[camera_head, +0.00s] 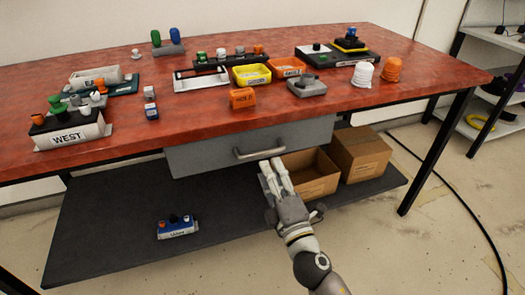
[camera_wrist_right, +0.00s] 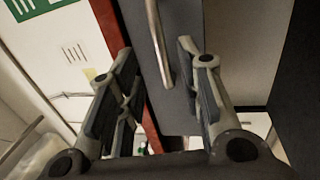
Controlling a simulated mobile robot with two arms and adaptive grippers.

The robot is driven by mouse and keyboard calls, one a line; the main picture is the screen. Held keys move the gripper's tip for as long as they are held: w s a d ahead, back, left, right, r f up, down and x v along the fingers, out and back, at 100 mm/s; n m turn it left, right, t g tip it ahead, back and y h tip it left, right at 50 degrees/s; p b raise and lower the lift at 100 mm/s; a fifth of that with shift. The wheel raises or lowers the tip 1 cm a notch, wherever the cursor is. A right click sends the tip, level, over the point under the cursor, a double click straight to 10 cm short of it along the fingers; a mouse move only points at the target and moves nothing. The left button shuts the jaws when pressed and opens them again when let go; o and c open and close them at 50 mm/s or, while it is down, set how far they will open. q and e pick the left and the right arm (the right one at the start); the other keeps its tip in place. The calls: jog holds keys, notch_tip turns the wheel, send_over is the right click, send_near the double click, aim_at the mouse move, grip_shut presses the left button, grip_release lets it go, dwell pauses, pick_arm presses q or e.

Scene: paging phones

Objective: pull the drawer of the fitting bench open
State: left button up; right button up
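The fitting bench (camera_head: 300,95) has a red top and dark legs. Its grey drawer (camera_head: 205,152) sits under the front edge and looks shut. A metal bar handle (camera_head: 258,151) is on the drawer front. My right gripper (camera_head: 273,166) is just below and in front of the handle. In the right wrist view, the handle (camera_wrist_right: 158,45) runs between the two spread fingers, near their tips. The right gripper (camera_wrist_right: 158,65) is open and holds nothing. Whether a finger touches the handle I cannot tell. My left gripper is not in either view.
Two cardboard boxes, one open (camera_head: 312,175) and one closed (camera_head: 360,153), stand on the dark lower shelf (camera_head: 110,220) behind my right gripper. A small labelled block (camera_head: 176,230) lies on that shelf. Labelled trays and coloured parts cover the benchtop. A black cable crosses the floor at right.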

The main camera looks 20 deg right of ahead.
aim_at(262, 154)
pick_arm(q)
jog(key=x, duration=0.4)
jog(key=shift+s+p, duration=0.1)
jog(key=shift+p, duration=0.3)
pick_arm(e)
jog(key=w, duration=0.4)
jog(key=w+r, duration=0.1)
jog(key=w, duration=0.2)
jog(key=shift+a+r, duration=0.1)
jog(key=shift+a, duration=0.05)
jog(key=shift+c, duration=0.2)
grip_shut()
